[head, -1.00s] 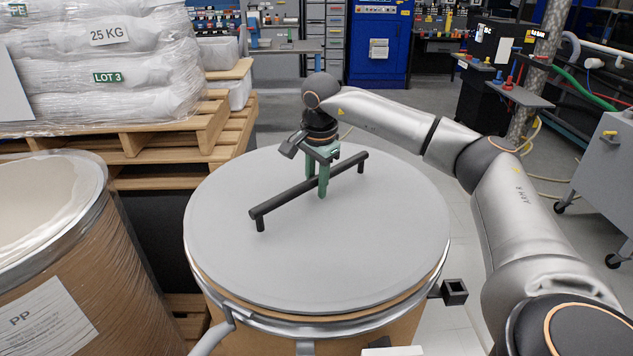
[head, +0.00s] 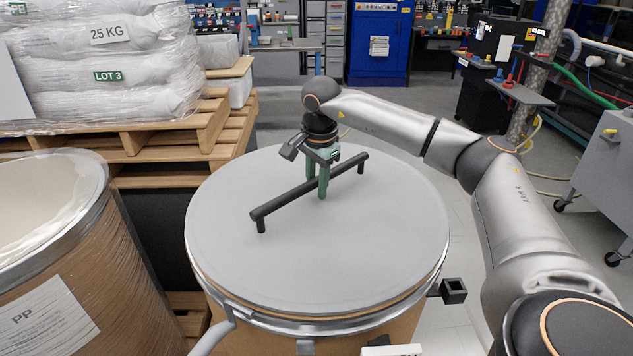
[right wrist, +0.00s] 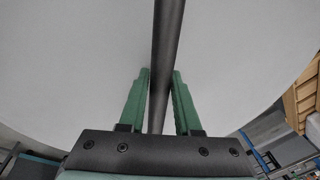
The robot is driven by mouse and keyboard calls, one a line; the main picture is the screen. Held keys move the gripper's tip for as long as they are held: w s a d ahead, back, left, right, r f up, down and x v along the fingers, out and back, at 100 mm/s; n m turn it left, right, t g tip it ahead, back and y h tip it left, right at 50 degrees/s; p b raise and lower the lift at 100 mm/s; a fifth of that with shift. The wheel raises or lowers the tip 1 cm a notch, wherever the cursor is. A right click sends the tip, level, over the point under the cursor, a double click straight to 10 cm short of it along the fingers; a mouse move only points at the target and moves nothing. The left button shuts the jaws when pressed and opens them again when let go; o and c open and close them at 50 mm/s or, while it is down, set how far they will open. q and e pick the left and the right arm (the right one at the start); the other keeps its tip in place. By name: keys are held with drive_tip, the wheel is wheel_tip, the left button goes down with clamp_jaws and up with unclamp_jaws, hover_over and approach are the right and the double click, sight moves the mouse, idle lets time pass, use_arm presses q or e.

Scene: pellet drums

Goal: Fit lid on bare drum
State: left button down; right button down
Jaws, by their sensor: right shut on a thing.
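A round grey lid (head: 350,255) with a black bar handle (head: 283,202) lies over the mouth of a brown drum (head: 270,340) at the centre of the head view. A thin brown strip shows between the lid's edge and the drum's silver ring (head: 300,325) at the front; I cannot tell if the lid is fully seated. My right gripper (head: 318,193) has its green fingers shut on the middle of the handle. In the right wrist view, the handle (right wrist: 166,60) runs between the fingers, above the lid (right wrist: 70,70). My left gripper is not in view.
An open drum (head: 90,235) with a pale liner and a PP label stands at the left. Behind it, wrapped sacks (head: 110,70) sit on wooden pallets (head: 180,150). A grey cabinet (head: 605,175) on casters stands at the right. Floor is clear behind the lidded drum.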

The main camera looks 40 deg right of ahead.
drive_tip(key=shift+w+f, duration=0.1)
drive_tip(key=shift+f, duration=0.1)
idle(0.7)
drive_tip(key=c, duration=0.7)
unclamp_jaws()
drive_tip(key=shift+c, duration=0.2)
drive_tip(key=shift+o, duration=1.4)
drive_tip(key=shift+s+f, duration=0.2)
drive_tip(key=shift+f, duration=0.05)
drive_tip(key=o, duration=0.4)
drive_tip(key=shift+r, duration=0.1)
drive_tip(key=shift+w+r, duration=0.1)
drive_tip(key=shift+r, duration=0.05)
